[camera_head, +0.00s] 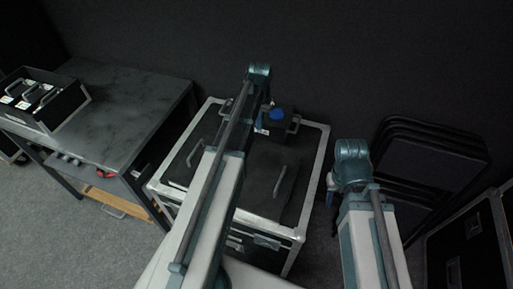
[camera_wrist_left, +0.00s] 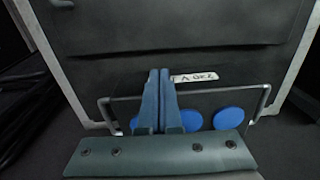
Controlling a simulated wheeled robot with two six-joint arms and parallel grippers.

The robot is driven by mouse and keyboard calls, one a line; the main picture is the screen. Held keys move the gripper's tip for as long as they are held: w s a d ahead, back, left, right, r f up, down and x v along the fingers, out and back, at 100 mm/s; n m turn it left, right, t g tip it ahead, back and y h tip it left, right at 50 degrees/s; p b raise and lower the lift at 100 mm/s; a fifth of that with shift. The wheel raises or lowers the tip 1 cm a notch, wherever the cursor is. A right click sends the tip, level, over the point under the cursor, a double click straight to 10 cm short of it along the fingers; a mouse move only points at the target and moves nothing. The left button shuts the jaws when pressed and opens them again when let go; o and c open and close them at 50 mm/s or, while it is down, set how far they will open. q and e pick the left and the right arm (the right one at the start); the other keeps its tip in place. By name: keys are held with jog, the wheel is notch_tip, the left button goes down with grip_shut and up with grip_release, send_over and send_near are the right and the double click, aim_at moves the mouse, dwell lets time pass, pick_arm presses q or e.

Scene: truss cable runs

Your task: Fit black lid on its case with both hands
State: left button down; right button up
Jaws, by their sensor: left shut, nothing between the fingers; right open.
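The case (camera_head: 315,165) is black with silver edges and stands in the middle of the head view. A flat black panel (camera_head: 262,168), which looks like the lid, lies on its top with a grey handle (camera_head: 282,180) at the right and another handle (camera_head: 195,152) at the left. My left arm hides the panel's middle, so I cannot tell how it is seated. My left gripper (camera_wrist_left: 160,98) is shut and empty, over a small black box (camera_wrist_left: 205,103) with blue discs and a white label. My right gripper (camera_head: 331,186) is open and empty, right of the case.
A dark workbench (camera_head: 125,105) stands at the left with a black tote (camera_head: 62,110) on it. Folded black chairs (camera_head: 430,150) lean at the right wall. Another black case (camera_head: 470,250) is at the lower right. Carpet shows between them.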

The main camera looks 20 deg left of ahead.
pick_arm(q)
jog(key=shift+w+a+f, duration=0.2)
jog(key=shift+a, duration=0.4)
jog(key=shift+f, duration=0.1)
notch_tip(320, 180, down, 10)
jog(key=b, duration=1)
jog(key=s, duration=1.2)
jog(key=shift+d, duration=0.4)
jog(key=shift+w, duration=0.1)
